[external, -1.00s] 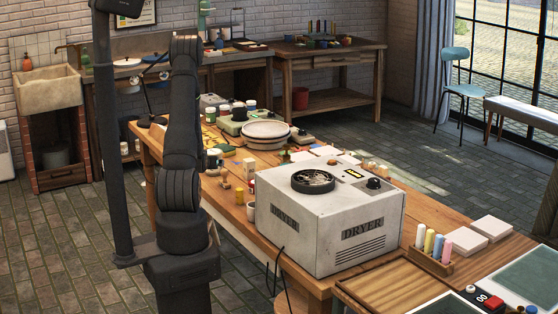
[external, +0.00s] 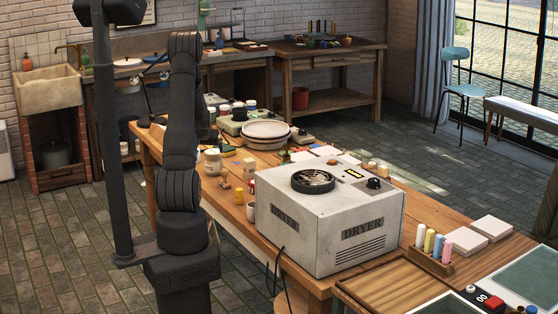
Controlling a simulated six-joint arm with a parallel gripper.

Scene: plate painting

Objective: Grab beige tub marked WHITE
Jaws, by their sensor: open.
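A beige tub (external: 212,161) stands on the wooden table (external: 230,222), just right of my dark upright arm. Its marking is too small to read, so I cannot tell whether it says WHITE. Several small paint tubs (external: 237,107) with coloured and pale lids stand farther back on the table. My gripper cannot be made out; my own arm hides that part of the table.
A large white dryer (external: 330,220) takes up the near middle of the table. Stacked round plates (external: 265,131) lie behind it. A pen holder (external: 431,262) is at the right.

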